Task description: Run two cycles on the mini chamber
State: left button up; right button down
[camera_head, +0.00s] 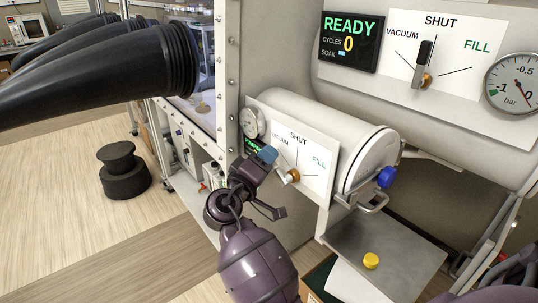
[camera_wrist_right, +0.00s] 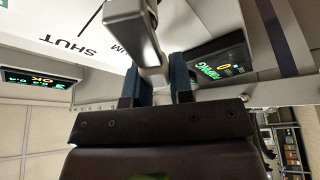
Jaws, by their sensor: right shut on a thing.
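The mini chamber (camera_head: 325,120) is a pale cylinder with a blue-knobbed door (camera_head: 375,165) at its right end; the door looks closed. Its white valve panel (camera_head: 315,185) is marked VACUUM, SHUT and FILL. The valve lever (camera_head: 281,178) sits on a brass hub at the panel's lower middle. My right gripper (camera_head: 269,160) is at the panel's left side, its blue fingertips at the lever. In the right wrist view, the gripper (camera_wrist_right: 158,85) has the grey lever (camera_wrist_right: 150,68) between its fingertips. A small display (camera_wrist_right: 222,65) shows green text, partly hidden. My left gripper is not in view.
A larger panel above has a display (camera_head: 348,42) reading READY and cycles 0, its lever (camera_head: 425,62) upright at SHUT. A yellow round piece (camera_head: 371,261) lies on the metal shelf (camera_head: 395,250) below the door. Black gloves (camera_head: 110,75) project at left. A dark step stool (camera_head: 123,170) stands on the floor.

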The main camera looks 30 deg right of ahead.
dwell(0.4)
jog(key=c, duration=1)
grip_release()
jog(key=shift+a+f, duration=0.1)
